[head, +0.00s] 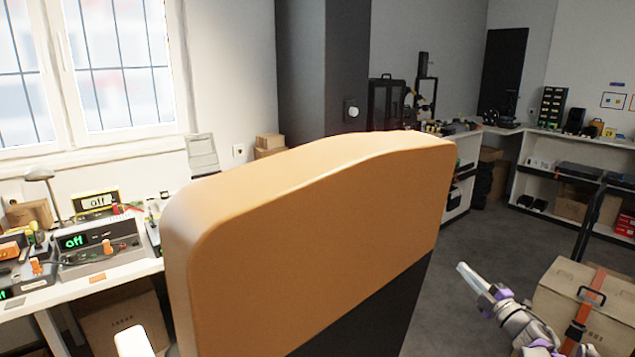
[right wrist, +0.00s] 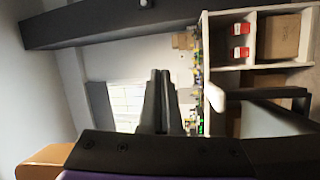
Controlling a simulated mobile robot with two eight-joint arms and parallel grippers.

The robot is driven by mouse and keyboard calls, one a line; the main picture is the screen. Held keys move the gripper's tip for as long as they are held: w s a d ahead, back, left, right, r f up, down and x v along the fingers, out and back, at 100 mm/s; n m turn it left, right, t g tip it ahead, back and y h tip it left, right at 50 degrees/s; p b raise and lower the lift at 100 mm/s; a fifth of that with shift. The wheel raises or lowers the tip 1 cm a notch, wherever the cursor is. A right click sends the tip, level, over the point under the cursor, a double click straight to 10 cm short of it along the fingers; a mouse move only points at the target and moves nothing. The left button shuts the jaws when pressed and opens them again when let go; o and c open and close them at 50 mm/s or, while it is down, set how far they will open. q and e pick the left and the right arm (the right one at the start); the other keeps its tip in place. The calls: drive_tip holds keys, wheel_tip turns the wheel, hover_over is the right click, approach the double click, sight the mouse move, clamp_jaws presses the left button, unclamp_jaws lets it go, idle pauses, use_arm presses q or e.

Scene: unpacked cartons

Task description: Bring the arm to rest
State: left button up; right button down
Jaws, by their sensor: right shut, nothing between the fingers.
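My right gripper (head: 474,279) shows at the lower right of the head view, its pale fingers pointing up and to the left. In the right wrist view the two dark fingers of the right gripper (right wrist: 161,102) stand close together, shut with nothing between them. The gripper appears in open air, left of a strapped carton in the head view. My right arm, grey with purple parts, comes in from the bottom edge. My left gripper is not in view.
The carton (head: 563,290) has an orange strap and a dark handle. A workbench (head: 130,277) with electronic devices stands at the left under a window. White shelves (head: 530,160) with boxes line the back right. Dark grey floor (head: 470,238) is clear between.

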drive_tip(key=s+a+r+m+g+h, duration=0.3)
drive_tip(key=s+a+m+h, duration=0.3)
drive_tip(key=s+m+h, duration=0.6)
drive_tip(key=s+a+f+m+g+y, duration=0.2)
drive_tip(key=s+a+f+g, duration=0.4)
drive_tip(key=s, duration=0.6)
drive_tip(key=s+a+f+m+g+y, duration=0.1)
drive_tip(key=s+a+f+m+y, duration=0.2)
drive_tip(key=s+f, duration=0.65)
drive_tip(key=s+a+f+m+g, duration=0.2)
drive_tip(key=s+a+f+g, duration=0.3)
drive_tip(key=s, duration=0.9)
use_arm(q)
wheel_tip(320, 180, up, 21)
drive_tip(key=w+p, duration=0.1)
drive_tip(key=p, duration=1.7)
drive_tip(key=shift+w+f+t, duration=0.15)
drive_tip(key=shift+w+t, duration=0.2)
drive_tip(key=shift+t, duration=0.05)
use_arm(e)
wheel_tip(320, 180, up, 20)
drive_tip(key=a+t, duration=0.1)
drive_tip(key=shift+w+a+t+y, duration=0.3)
drive_tip(key=shift+a, duration=0.1)
